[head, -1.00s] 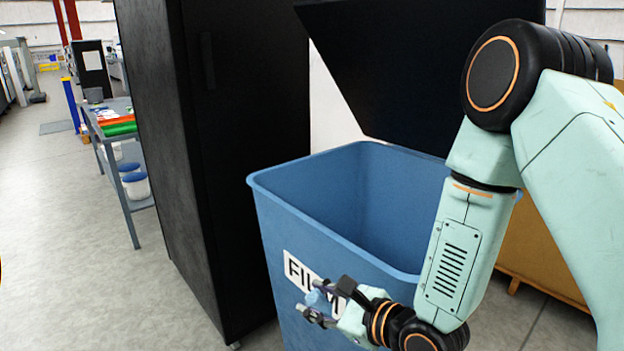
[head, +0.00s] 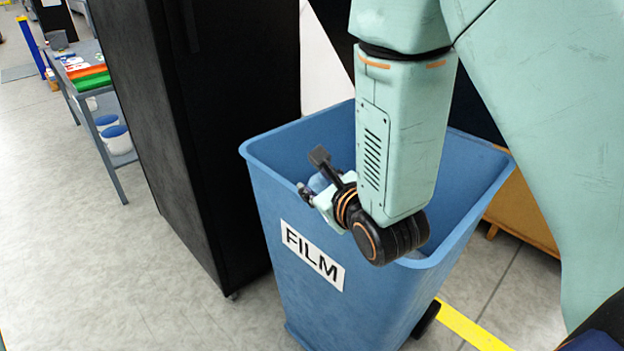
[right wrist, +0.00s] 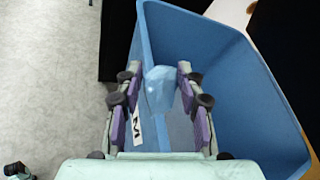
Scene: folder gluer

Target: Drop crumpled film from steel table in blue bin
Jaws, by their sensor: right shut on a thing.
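The blue bin (head: 330,255) with a FILM label stands open in the middle of the head view; its wall also shows in the right wrist view (right wrist: 235,75). My right gripper (head: 312,172) is at the bin's near left rim, in front of the opening in the picture. It is shut on the crumpled film (right wrist: 161,90), a small pale blue translucent lump between the purple finger pads. In the head view the film (head: 318,183) is partly hidden by the gripper. The steel table that the film comes from cannot be told here.
A tall black cabinet (head: 190,130) stands close to the bin's left. A grey cart (head: 108,160) with coloured items and white tubs is farther left. The floor at left is clear.

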